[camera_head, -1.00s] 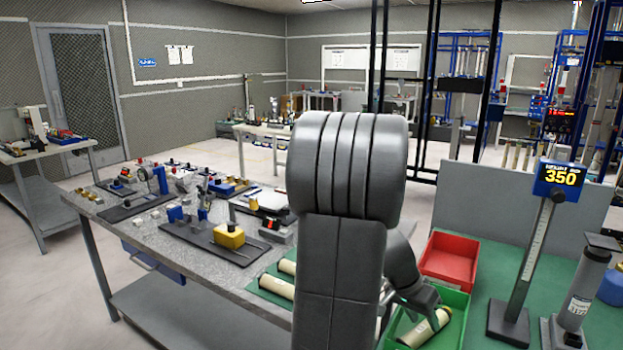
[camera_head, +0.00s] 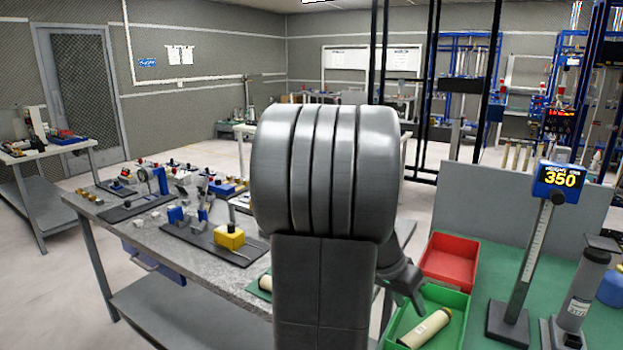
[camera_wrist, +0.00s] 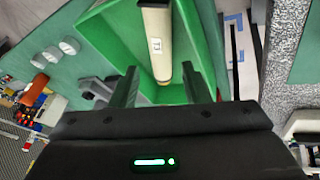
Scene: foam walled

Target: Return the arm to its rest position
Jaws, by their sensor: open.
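My arm (camera_head: 325,190) stands bent in the middle of the head view and hides part of the bench behind it. My gripper (camera_head: 414,298) points down over the green tray (camera_head: 458,300). In the wrist view my gripper (camera_wrist: 158,78) shows two fingers spread apart with nothing clasped between them. A cream cylinder (camera_head: 427,328) with a dark end lies in the green tray, below and apart from the fingers. The same cylinder (camera_wrist: 156,40) shows beyond the fingertips in the wrist view.
A red tray (camera_head: 449,260) sits behind the green one. A stand with a "350" display (camera_head: 558,178) and a grey cylindrical device (camera_head: 585,285) stand at right. A grey bench (camera_head: 150,240) with several fixtures is at left. A cream cylinder (camera_head: 265,283) lies partly hidden on it.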

